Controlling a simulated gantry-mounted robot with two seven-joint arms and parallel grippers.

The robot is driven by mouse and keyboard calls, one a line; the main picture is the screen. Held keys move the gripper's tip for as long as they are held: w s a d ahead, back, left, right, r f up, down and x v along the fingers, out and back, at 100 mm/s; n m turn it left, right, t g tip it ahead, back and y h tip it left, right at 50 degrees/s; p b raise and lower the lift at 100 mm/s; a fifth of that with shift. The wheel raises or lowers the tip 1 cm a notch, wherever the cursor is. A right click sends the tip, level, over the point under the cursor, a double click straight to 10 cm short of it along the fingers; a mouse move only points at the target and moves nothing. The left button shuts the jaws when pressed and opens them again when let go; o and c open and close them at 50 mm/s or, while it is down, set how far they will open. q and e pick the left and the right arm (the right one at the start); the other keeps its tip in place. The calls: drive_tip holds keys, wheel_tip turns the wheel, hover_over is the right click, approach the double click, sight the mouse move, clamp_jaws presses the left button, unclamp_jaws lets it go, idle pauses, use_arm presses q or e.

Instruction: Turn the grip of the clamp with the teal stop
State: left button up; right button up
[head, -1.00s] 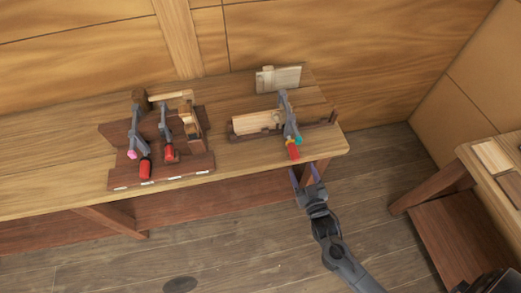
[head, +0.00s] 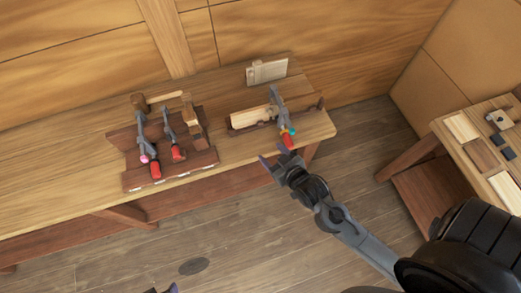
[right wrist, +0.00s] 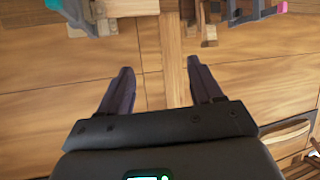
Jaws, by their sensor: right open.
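The clamp with the teal stop (head: 292,131) is a grey bar clamp across a wooden piece at the right end of the bench in the head view. Its red grip (head: 287,141) points toward the bench's front edge. My right gripper (head: 273,157) is open and empty, just in front of the grip and slightly left of it; contact cannot be told. In the right wrist view, its two fingers (right wrist: 162,82) are spread with nothing between them, and a teal bit (right wrist: 76,4) shows at the top left. A small dark tip at the head view's bottom edge may be my left gripper (head: 172,288).
Two more red-gripped clamps stand on a dark wooden fixture (head: 172,180) to the left, one with a pink stop (head: 145,158). A pale block (head: 267,71) is at the back. A second table (head: 470,150) is at right.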

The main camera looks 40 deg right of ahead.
drive_tip(key=shift+s+a+r+g+y+p, duration=0.2)
drive_tip(key=shift+a+r+g+y+p, duration=0.35)
drive_tip(key=shift+a+r, duration=0.7)
drive_tip(key=shift+w, duration=0.1)
